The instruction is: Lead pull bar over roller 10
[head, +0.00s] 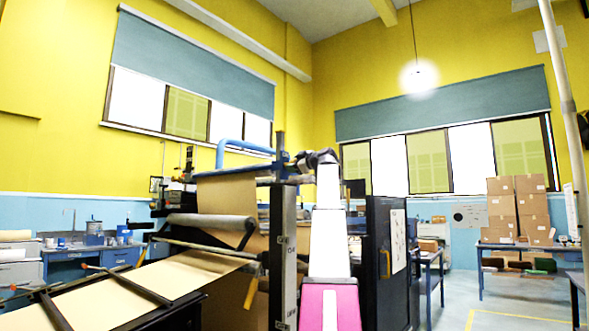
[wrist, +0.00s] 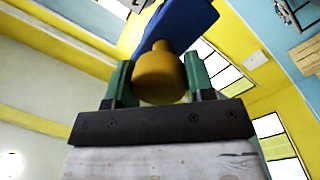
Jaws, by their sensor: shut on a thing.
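In the wrist view the green fingers of my gripper (wrist: 158,80) are shut on an ochre knob (wrist: 162,72). A blue bar (wrist: 185,22) runs up behind the knob; it looks like the pull bar. In the head view my gripper (head: 305,163) is small and dark at the top of my white and pink arm, beside the upper end of the machine's post. A blue piece (head: 280,158) shows just left of it. A grey roller (head: 212,226) lies across the machine, with the brown kraft web (head: 232,197) rising behind it. No roller number is readable, so I cannot tell which is roller 10.
A dark upright post (head: 283,240) stands close left of my arm, and a black cabinet (head: 388,260) close right. A curved blue tube (head: 232,143) tops the machine. Stacked boxes (head: 518,208) stand on a far-right table. Floor at the right is fairly clear.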

